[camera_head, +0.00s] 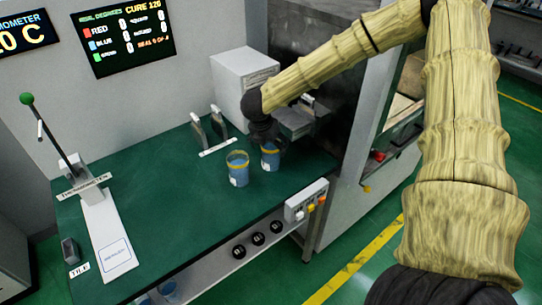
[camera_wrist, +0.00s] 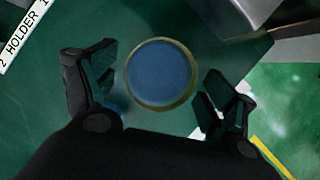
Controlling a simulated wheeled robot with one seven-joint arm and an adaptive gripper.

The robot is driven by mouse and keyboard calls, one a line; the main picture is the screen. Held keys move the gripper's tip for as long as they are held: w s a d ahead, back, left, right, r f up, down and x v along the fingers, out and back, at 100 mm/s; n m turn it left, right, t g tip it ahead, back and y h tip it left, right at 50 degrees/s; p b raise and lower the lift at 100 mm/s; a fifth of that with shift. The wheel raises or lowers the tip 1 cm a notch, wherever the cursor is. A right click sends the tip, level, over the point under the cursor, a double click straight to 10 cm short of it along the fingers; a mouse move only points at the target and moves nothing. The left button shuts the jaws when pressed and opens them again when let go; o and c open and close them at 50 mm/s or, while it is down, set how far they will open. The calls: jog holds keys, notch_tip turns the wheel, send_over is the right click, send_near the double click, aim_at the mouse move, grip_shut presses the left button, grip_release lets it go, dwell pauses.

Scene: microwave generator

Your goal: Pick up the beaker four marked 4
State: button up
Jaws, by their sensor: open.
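Two blue beakers with yellowish rims stand upright on the green bench. The right beaker (camera_head: 270,161) is directly below my gripper (camera_head: 266,136). The left beaker (camera_head: 238,174) stands close beside it, with a white label. I cannot read a number on either beaker, so I cannot tell which is marked 4. In the wrist view, a round blue beaker (camera_wrist: 160,73) is seen from above between the two spread fingers of my gripper (camera_wrist: 160,88). Gaps show on both sides of it, and the fingers appear not to touch it.
A holder (camera_head: 208,131) with upright plates stands behind the beakers; its label (camera_wrist: 20,38) shows in the wrist view. A white box (camera_head: 243,80) stands at the back. A button panel (camera_head: 306,201) sits on the bench's front edge.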

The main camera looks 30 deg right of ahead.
aim_at(272, 147)
jog(key=shift+p+x, duration=1.05)
jog(key=shift+x, duration=1.5)
jog(key=shift+w+d, duration=0.1)
jog(key=c, duration=1.2)
jog(key=shift+r, duration=0.1)
